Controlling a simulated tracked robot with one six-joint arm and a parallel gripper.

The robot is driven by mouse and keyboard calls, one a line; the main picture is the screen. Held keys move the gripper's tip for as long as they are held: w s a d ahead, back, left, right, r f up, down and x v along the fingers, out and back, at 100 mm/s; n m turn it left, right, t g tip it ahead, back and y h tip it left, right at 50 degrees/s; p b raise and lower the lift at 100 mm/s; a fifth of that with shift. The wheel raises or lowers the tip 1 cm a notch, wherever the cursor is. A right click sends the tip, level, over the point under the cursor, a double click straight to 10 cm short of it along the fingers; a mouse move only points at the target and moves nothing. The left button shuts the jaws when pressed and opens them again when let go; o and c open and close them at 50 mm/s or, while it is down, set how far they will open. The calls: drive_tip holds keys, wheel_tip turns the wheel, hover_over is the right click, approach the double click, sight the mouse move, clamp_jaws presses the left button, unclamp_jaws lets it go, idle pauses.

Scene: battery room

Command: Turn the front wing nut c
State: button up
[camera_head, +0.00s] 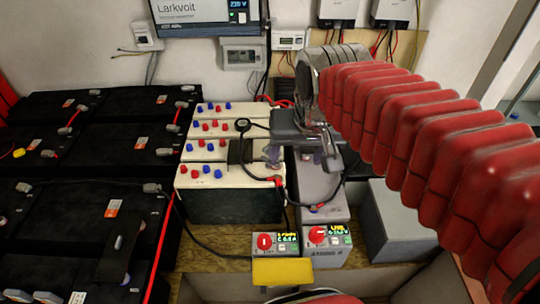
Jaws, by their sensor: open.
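No wing nut can be made out clearly; at this size the small terminal parts blur together, and my gripper covers some of them. My gripper (300,156) hangs over the line between the white-topped batteries (232,204) and the grey battery (310,190). Its fingers point down and stand apart. I cannot tell whether they touch anything. A black cable (246,158) with a round end runs over the white tops near the left finger. A red terminal piece (277,181) sits at the front right edge of these batteries.
Black batteries (90,220) fill the left side. A grey box (402,235) stands right. My red-sleeved arm covers the upper right.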

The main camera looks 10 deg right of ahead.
drive_tip(key=w+f+m+g, duration=0.2)
drive_tip(key=w+f+m, duration=0.1)
drive_tip(key=w, duration=1.1)
drive_tip(key=w+f+m+g, duration=0.2)
drive_tip(key=w+f+m, duration=0.1)
drive_tip(key=w+f, duration=0.8)
drive_tip(key=w, duration=0.2)
drive_tip(key=shift+w+a+f, duration=0.2)
drive_tip(key=shift+w+f, duration=0.05)
drive_tip(key=shift+w, duration=0.05)
drive_tip(key=shift+f, duration=0.1)
wheel_tip(320, 180, down, 14)
drive_tip(key=shift+r, duration=0.2)
